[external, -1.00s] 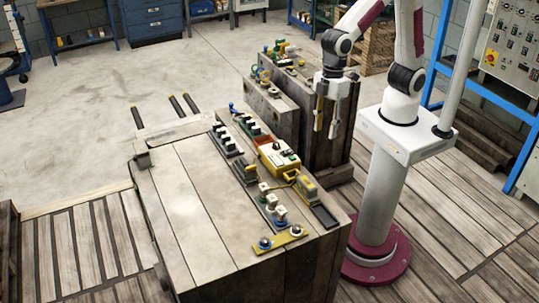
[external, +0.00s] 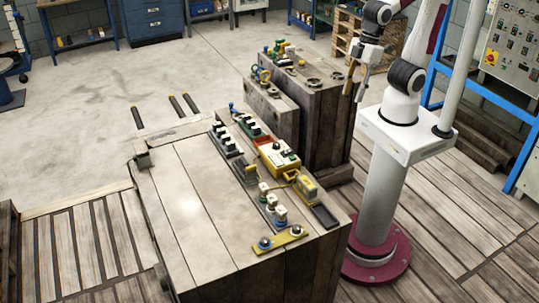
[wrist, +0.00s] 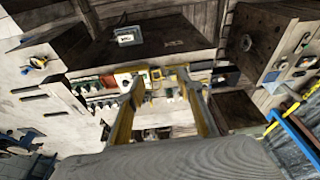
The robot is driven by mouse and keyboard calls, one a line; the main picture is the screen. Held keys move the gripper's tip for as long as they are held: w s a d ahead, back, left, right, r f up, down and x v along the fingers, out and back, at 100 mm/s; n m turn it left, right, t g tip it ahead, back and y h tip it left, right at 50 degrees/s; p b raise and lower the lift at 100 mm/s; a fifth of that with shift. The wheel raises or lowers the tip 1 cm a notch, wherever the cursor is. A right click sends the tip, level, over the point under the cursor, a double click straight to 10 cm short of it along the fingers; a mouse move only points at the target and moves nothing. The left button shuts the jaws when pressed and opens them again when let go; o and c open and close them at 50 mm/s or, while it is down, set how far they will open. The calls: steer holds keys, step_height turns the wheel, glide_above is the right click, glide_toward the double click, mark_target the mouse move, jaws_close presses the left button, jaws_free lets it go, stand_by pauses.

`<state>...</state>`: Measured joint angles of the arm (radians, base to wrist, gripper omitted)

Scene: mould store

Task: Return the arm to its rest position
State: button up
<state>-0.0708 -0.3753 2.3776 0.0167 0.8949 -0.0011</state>
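My gripper (external: 355,90) hangs in the air at the upper right of the external view, beside the far wooden block and close to my arm's upper links. Its two yellowish fingers are apart with nothing between them. In the wrist view the fingers of my gripper (wrist: 160,78) are also spread, with the far-off bench top showing between them. My arm is folded up above its white pedestal.
The near wooden bench (external: 190,200) carries a row of small parts, including a yellow box (external: 278,157) and a yellow plate (external: 280,239). The far wooden block (external: 325,105) stands left of my pedestal. A blue rack (external: 480,95) is at the right. Open floor (external: 90,95) lies left.

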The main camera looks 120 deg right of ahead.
steer(key=s+d+r+t, duration=0.2)
steer(key=s+r, duration=0.2)
steer(key=s, duration=0.1)
steer(key=shift+s+d+m+t, duration=0.15)
steer(key=shift+s+m+t, duration=0.05)
steer(key=shift+m+t, duration=0.2)
stand_by(1.8)
